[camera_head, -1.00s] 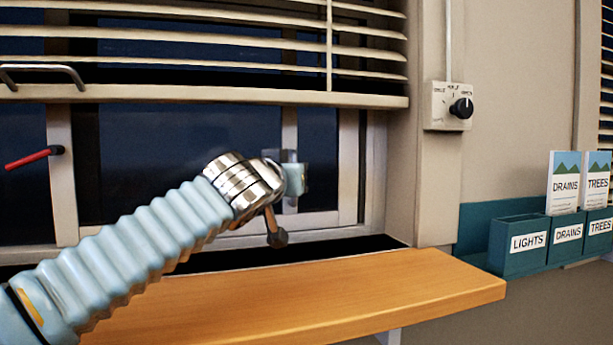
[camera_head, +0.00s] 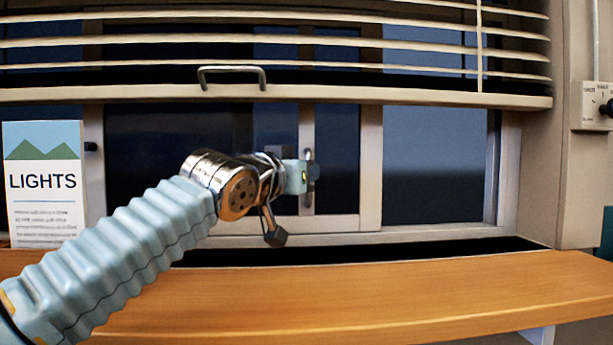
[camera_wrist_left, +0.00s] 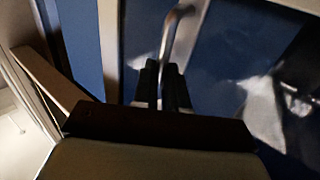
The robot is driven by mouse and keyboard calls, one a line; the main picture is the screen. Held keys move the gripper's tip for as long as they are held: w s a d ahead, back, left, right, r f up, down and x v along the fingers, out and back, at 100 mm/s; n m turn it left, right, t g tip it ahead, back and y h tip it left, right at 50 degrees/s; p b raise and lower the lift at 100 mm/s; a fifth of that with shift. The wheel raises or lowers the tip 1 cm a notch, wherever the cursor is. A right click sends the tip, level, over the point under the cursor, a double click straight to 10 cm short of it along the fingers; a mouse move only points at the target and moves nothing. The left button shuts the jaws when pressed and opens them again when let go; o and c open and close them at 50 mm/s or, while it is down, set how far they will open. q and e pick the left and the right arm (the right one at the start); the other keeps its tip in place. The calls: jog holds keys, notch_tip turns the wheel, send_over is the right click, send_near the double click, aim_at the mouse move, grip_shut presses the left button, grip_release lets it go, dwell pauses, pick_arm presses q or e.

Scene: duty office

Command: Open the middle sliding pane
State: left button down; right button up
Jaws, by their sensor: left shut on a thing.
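The sliding pane has a pale frame, whose right edge (camera_head: 370,150) stands well left of the window's right jamb. A wide lighter blue area (camera_head: 430,150) shows between them. An upright metal handle (camera_head: 309,158) is on an inner bar of the pane; it also shows in the left wrist view (camera_wrist_left: 178,35). My left gripper (camera_head: 303,177) is at this handle and shut on it, its dark fingers (camera_wrist_left: 165,85) side by side at the handle's lower part in the left wrist view. My right gripper is not in view.
A slatted blind (camera_head: 350,95) with a bar handle (camera_head: 232,75) hangs over the window top. A wooden sill (camera_head: 400,290) runs below my left arm. A LIGHTS card (camera_head: 44,185) stands at the far left. A switch box (camera_head: 592,105) is at the right wall.

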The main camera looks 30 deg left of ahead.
pick_arm(q)
jog(key=shift+s+a, duration=0.1)
jog(key=shift+a, duration=0.15)
jog(key=c, duration=1.2)
grip_release()
jog(key=shift+o, duration=0.2)
jog(key=shift+s, duration=0.1)
jog(key=s+b, duration=0.2)
jog(key=s, duration=1.1)
jog(key=shift+s, duration=0.35)
